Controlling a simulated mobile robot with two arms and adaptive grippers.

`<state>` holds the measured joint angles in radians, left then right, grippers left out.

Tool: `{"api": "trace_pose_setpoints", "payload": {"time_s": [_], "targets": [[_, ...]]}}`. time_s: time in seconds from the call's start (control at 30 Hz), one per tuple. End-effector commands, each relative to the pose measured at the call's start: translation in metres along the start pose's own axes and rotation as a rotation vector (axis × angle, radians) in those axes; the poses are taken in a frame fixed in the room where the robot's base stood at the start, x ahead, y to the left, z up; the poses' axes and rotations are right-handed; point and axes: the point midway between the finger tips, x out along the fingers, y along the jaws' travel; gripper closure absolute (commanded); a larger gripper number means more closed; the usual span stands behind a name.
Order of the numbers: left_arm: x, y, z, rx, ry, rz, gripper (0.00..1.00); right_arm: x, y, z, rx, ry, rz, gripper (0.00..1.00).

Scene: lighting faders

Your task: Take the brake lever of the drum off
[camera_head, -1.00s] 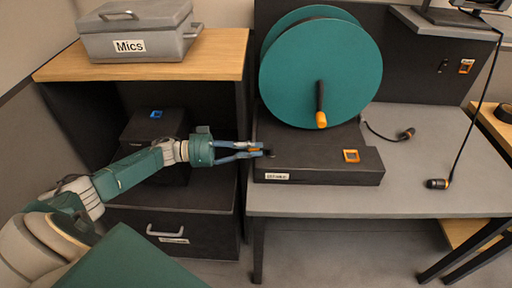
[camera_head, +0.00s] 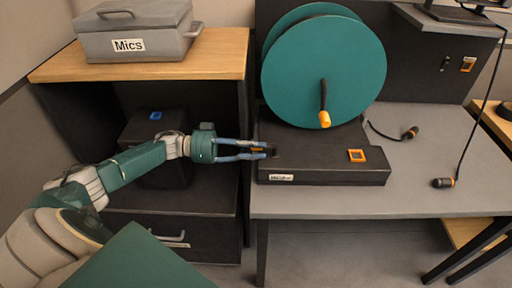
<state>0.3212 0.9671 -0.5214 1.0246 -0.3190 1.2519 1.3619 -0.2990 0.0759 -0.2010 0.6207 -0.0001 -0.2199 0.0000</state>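The drum is a large teal reel (camera_head: 335,60) standing on a black base (camera_head: 325,170) on the grey table. Its crank handle (camera_head: 324,105) has an orange grip and hangs down at the front. My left gripper (camera_head: 268,150) comes in from the left and points right at the base's left end. Its two blue fingers are apart. A small dark part (camera_head: 273,152) shows at the fingertips, possibly the brake lever; I cannot tell whether the fingers touch it. An orange square frame (camera_head: 357,155) is on the base's top, right of the gripper. My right gripper is out of view.
A grey case labelled Mics (camera_head: 135,35) sits on a wood-topped cabinet (camera_head: 215,55) at left.

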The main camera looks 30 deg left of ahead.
Motion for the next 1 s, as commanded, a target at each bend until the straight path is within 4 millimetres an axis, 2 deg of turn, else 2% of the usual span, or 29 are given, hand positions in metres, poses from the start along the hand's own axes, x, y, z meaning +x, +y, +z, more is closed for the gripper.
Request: {"api": "trace_pose_setpoints", "payload": {"time_s": [0.23,0.5,0.7,1.0], "targets": [[-0.006,-0.001,-0.001,0.001,0.002,-0.001,0.78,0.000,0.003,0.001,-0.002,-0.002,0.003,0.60],[-0.050,-0.001,-0.001,0.001,0.000,-0.003,0.78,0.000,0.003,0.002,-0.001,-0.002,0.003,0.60],[-0.072,-0.001,0.000,0.000,0.002,-0.001,0.78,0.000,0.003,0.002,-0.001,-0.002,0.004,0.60],[-0.076,-0.001,0.000,0.000,0.002,0.000,0.78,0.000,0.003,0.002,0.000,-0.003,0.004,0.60]]}}
